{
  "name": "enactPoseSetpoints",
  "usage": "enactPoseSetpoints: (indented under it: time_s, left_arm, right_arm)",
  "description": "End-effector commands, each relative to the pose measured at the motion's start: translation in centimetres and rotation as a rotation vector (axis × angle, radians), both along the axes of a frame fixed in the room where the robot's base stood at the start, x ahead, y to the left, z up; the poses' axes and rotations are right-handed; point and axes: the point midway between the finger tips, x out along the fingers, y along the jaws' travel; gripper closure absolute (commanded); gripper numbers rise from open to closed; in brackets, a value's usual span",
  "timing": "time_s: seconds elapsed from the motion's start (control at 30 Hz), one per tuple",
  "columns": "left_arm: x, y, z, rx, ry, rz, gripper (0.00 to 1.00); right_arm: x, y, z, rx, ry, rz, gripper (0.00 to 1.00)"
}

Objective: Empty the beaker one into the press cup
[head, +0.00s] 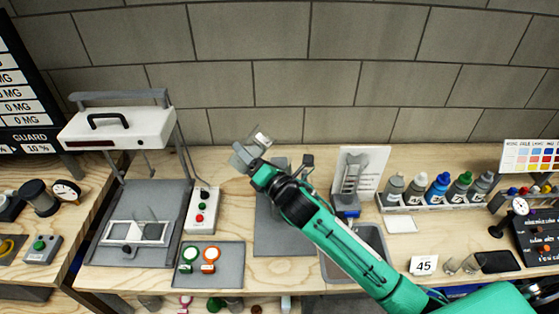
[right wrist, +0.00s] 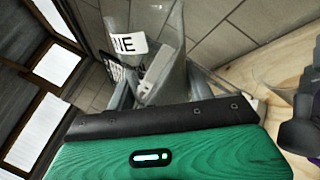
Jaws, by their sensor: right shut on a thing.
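My right gripper (head: 247,154) is shut on a clear beaker (right wrist: 165,25), held in the air above the bench. The beaker's white label (right wrist: 128,44) shows the letters "NE". The fingers (right wrist: 160,88) close around the beaker's lower part, and something pale shows through the clear wall there. The beaker looks tilted against the wall's brick lines. In the head view only a small pale part of it (head: 262,137) shows above the fingers. I cannot make out the press cup; my right arm covers part of the bench behind it. My left gripper is out of view.
A white press-like machine with a black handle (head: 118,128) stands at the left beside a button box (head: 202,210). A grey mat (head: 275,238) lies below my gripper. A sink (head: 372,238) and several bottles (head: 437,188) are to the right.

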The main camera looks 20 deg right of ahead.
Motion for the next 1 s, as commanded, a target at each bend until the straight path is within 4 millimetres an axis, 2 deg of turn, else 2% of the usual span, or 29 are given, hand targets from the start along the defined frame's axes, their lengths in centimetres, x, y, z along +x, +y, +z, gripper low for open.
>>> enactPoseSetpoints:
  time_s: [1.0]
  left_arm:
    - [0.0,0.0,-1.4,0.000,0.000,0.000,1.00]
  right_arm:
    - [-0.1,0.2,-0.3,0.133,0.038,0.001,0.76]
